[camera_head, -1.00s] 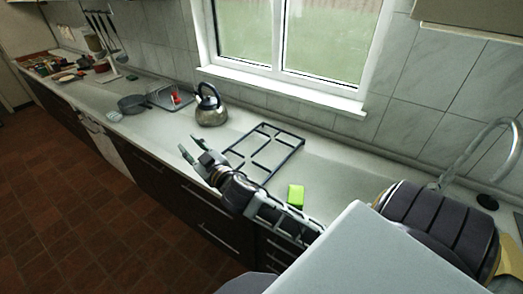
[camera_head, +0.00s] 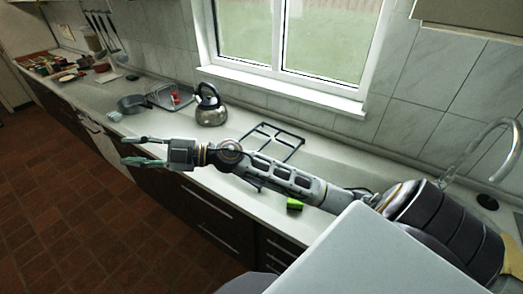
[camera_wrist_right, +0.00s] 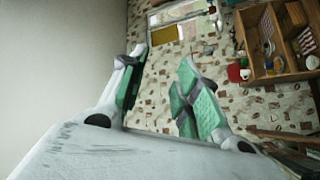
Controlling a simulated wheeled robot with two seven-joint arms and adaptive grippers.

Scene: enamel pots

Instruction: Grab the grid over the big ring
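The black grid (camera_head: 286,131) lies flat on the light counter, right of the kettle, and my right arm passes in front of it and hides its near part. I cannot pick out a big ring in either view. My right gripper (camera_head: 123,150) is beyond the left side of the grid, at the counter's front edge, and points left. Its two fingers are spread with nothing between them. The right wrist view also shows the open green-padded fingers (camera_wrist_right: 162,58), and no grid there. My left gripper is not in view.
A metal kettle (camera_head: 211,106) stands on the counter left of the grid. A green block (camera_head: 294,204) sits beside my right forearm. A grey pan (camera_head: 131,104) and a tray (camera_head: 162,98) stand further left. A window and tiled wall are behind.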

